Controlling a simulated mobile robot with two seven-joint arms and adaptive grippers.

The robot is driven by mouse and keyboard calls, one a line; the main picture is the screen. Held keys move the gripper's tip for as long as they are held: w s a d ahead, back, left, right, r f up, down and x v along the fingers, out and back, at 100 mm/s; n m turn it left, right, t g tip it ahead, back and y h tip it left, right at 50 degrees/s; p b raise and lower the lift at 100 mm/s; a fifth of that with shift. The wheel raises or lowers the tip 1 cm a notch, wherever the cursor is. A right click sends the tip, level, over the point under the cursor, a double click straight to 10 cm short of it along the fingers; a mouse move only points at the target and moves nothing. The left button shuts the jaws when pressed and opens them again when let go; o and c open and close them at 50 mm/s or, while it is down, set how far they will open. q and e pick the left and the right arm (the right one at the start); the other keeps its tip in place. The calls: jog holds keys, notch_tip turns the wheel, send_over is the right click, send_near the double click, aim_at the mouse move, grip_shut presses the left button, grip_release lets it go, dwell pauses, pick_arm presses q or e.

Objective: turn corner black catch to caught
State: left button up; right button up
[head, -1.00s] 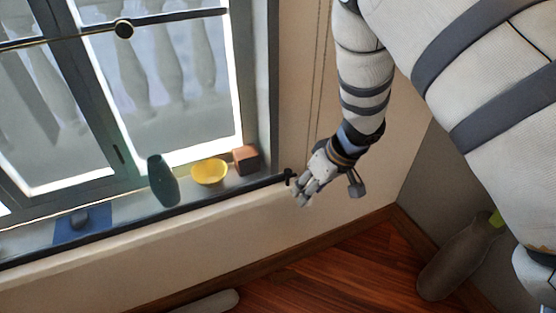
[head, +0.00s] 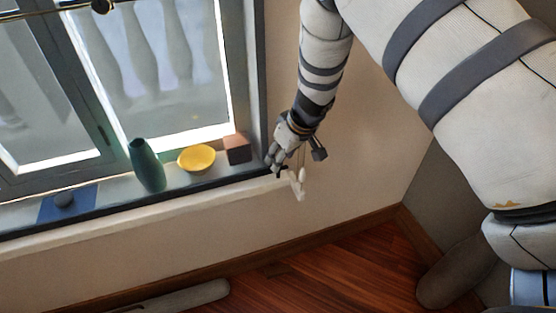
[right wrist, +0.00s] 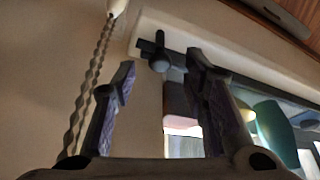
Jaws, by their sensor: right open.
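The black catch (head: 283,171) is small and dark, at the right end of the window sill's front edge in the head view. In the right wrist view the catch (right wrist: 159,56) shows a short stem and a rounded knob on a dark bar. My right gripper (head: 273,163) is at the catch, its fingers partly covering it. In the right wrist view the open right gripper (right wrist: 160,80) has its fingers on either side of the catch's line, with nothing held. The catch appears just beyond the fingertips; contact cannot be told. My left gripper is not in view.
A twisted cord (right wrist: 92,85) hangs on the wall beside one finger. The sill holds a reddish-brown block (head: 237,149), a yellow bowl (head: 196,158), a green vase (head: 147,165) and a blue item (head: 68,204). The wall below the sill is clear.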

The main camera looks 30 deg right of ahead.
jog(key=shift+x, duration=0.9)
jog(key=shift+r, duration=0.1)
grip_shut()
